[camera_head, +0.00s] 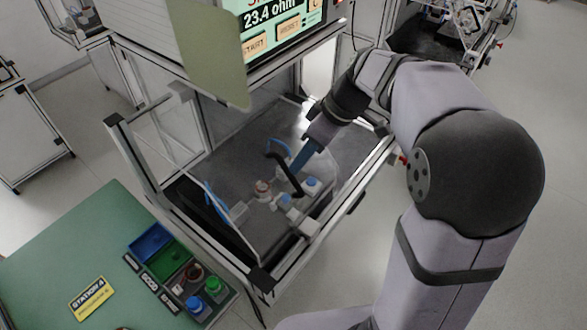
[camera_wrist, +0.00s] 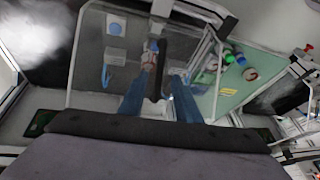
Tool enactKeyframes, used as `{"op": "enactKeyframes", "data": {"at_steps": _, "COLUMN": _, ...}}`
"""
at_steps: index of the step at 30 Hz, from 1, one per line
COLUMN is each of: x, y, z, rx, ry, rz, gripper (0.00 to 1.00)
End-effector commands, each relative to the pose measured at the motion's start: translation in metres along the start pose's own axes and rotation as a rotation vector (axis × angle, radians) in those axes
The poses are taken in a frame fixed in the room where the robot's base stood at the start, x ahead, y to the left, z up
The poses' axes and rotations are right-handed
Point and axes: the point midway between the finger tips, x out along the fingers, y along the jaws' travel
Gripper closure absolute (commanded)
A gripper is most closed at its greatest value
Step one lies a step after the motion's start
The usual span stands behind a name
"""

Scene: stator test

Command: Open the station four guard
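The station four guard (camera_wrist: 95,62) is a clear pane with a pale frame, seen in the wrist view over the test bay. Its black bar handle (camera_head: 284,172) stands out from the pane in the head view. The handle also shows in the wrist view (camera_wrist: 154,88), between my two blue fingers. My gripper (camera_head: 300,162) is at the handle, with fingers apart on either side of it. In the wrist view there are gaps between the fingers and the handle. I cannot tell from the head view whether a finger touches it. The guard appears closed.
Behind the pane are a fixture (camera_head: 263,188) and blue-topped blocks (camera_head: 312,183). A screen (camera_head: 280,28) reading 23.4 ohm hangs above the bay. At lower left, a green table (camera_head: 60,250) carries a Station 4 sign (camera_head: 92,298) and coloured bins (camera_head: 150,243). Frame posts stand close around my arm.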

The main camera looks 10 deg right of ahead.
Motion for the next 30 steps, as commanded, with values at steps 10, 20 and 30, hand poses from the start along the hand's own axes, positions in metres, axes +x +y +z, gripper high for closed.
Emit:
{"op": "enactKeyframes", "data": {"at_steps": 10, "x": 0.043, "y": -0.001, "z": 0.000, "rx": 0.002, "ry": -0.004, "rz": -0.004, "gripper": 0.70}}
{"op": "enactKeyframes", "data": {"at_steps": 20, "x": 0.059, "y": -0.001, "z": 0.001, "rx": 0.001, "ry": -0.002, "rz": 0.000, "gripper": 0.70}}
{"op": "enactKeyframes", "data": {"at_steps": 30, "x": 0.059, "y": 0.000, "z": 0.000, "rx": 0.002, "ry": -0.001, "rz": 0.000, "gripper": 1.00}}
